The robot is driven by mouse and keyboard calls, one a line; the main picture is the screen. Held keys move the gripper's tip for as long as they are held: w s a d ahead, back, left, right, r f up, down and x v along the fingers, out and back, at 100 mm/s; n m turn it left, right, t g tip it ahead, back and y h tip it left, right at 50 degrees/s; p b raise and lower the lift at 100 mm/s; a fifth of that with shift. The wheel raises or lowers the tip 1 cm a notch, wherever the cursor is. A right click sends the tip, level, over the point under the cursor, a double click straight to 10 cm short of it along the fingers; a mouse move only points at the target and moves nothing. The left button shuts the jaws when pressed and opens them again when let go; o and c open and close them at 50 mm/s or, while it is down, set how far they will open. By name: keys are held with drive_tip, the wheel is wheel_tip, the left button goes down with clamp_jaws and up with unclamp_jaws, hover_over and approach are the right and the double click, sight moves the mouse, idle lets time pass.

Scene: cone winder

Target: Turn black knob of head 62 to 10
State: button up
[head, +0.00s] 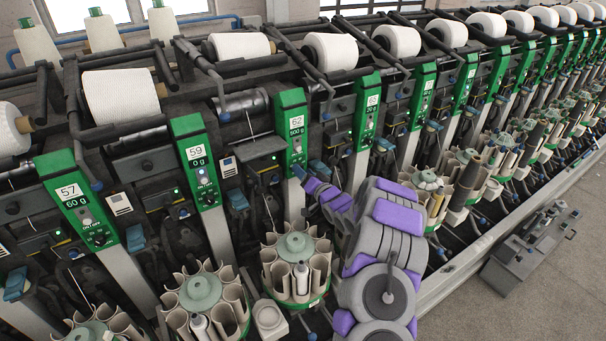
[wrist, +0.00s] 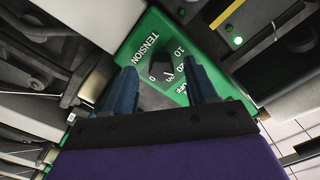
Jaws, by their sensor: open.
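Head 62 has a green panel (head: 292,122) with a "62" label and a "500 g" reading in the head view. The same green panel, marked TENSION, fills the middle of the wrist view (wrist: 134,54). The black knob (wrist: 161,65) sits on it, with white numbers around it, a 0 at lower left and a 10 at upper right. Its exact pointer setting is too small to tell. My gripper (wrist: 160,72) is open, with one blue finger on each side of the knob; contact cannot be told. In the head view my gripper (head: 299,171) covers the panel's lower end and hides the knob.
Neighbouring green panels, head 59 (head: 196,160) and head 57 (head: 80,200), stand to the left. More heads run off to the right. Round bobbin magazines (head: 293,265) stand below the panels. White yarn cones (head: 330,52) sit above.

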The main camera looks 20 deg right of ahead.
drive_tip(key=shift+w, duration=0.4)
drive_tip(key=shift+a, duration=0.1)
drive_tip(key=c, duration=1.1)
